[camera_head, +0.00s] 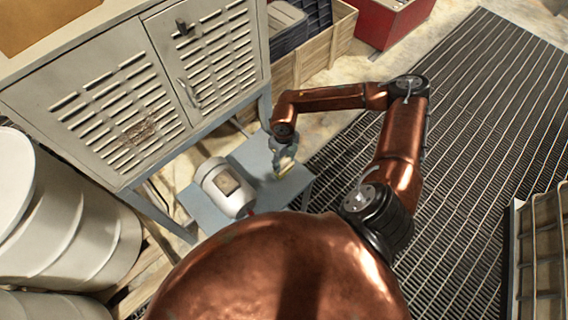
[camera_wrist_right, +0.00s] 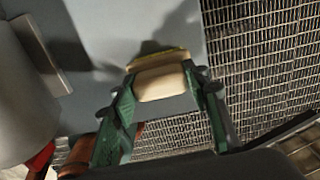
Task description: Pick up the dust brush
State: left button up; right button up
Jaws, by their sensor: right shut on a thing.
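The dust brush (camera_head: 285,171) is a small pale, yellowish piece at the right end of a low grey-blue bench (camera_head: 254,156). In the right wrist view the brush (camera_wrist_right: 160,83) shows a cream block with a yellow edge behind it. My right gripper (camera_head: 283,160) reaches down over the bench. Its two green fingers also show in the right wrist view (camera_wrist_right: 160,96), one on each side of the cream block, shut on it. Whether the brush still touches the bench top is not clear. My left gripper is not in view.
A white and grey canister (camera_head: 227,187) lies on the bench left of the brush. A louvred metal cabinet (camera_head: 130,100) stands behind, white drums (camera_head: 75,235) at left. Wooden crates (camera_head: 315,50) and a red box (camera_head: 385,22) are at the back. Metal grating (camera_head: 480,120) lies right.

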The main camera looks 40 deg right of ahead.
jog(key=shift+r, duration=0.1)
jog(key=shift+r, duration=0.2)
notch_tip(320, 180, up, 2)
jog(key=shift+b, duration=0.55)
jog(key=s+a+r+b, duration=0.2)
jog(key=s+r, duration=0.8)
jog(key=s, duration=0.3)
jog(key=shift+s+a+r+b, duration=0.2)
jog(key=shift+s+b, duration=0.1)
jog(key=shift+s, duration=0.1)
jog(key=o, duration=0.7)
jog(key=c, duration=0.4)
jog(key=shift+w, duration=0.1)
jog(key=shift+c, duration=0.3)
